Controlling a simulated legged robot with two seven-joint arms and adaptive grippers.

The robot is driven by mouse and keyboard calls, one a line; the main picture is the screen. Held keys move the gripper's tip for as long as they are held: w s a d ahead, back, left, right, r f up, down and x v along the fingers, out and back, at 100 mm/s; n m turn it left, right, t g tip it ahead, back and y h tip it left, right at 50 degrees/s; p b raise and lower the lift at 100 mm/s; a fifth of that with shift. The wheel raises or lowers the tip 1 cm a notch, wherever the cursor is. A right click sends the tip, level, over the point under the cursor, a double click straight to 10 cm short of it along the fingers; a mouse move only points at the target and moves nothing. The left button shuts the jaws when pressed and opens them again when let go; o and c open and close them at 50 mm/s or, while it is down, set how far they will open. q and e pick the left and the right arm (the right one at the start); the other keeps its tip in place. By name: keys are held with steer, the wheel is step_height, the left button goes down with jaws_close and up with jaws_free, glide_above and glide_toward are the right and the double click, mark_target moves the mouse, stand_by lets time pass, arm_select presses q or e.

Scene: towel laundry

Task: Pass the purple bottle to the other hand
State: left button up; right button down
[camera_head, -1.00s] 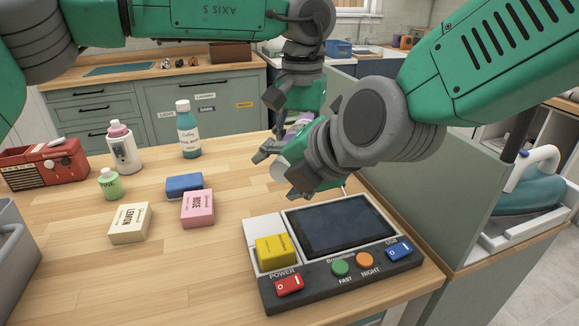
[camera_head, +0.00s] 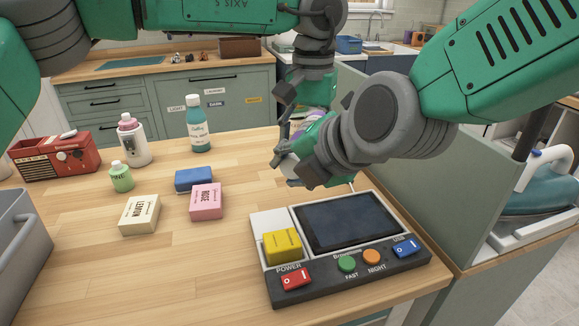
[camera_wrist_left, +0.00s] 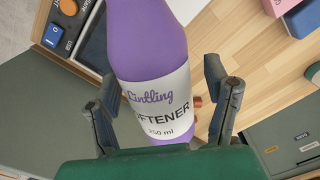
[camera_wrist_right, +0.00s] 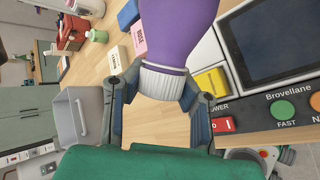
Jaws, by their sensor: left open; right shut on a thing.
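The purple bottle (camera_wrist_left: 148,40) carries a white label reading "SOFTENER" and fills the middle of the left wrist view. In the right wrist view its purple body (camera_wrist_right: 183,30) and white ribbed cap (camera_wrist_right: 163,80) show. My right gripper (camera_wrist_right: 160,92) is shut on the bottle at its cap end. My left gripper (camera_wrist_left: 165,92) is open, with its fingers on either side of the labelled part. I cannot tell whether they touch it. In the head view my right gripper (camera_head: 285,168) and left gripper (camera_head: 290,120) mostly hide the bottle.
A control panel (camera_head: 345,245) with a dark screen lies below the right gripper. Lemon and rose boxes (camera_head: 205,202), a blue block (camera_head: 193,179) and several bottles stand left of it. A red radio (camera_head: 55,157) and grey bin (camera_head: 15,250) are farther left. A green partition (camera_head: 410,205) stands right.

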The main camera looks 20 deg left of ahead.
arm_select(q)
step_height(320, 180, up, 12)
steer(key=shift+w+f, duration=0.1)
stand_by(0.5)
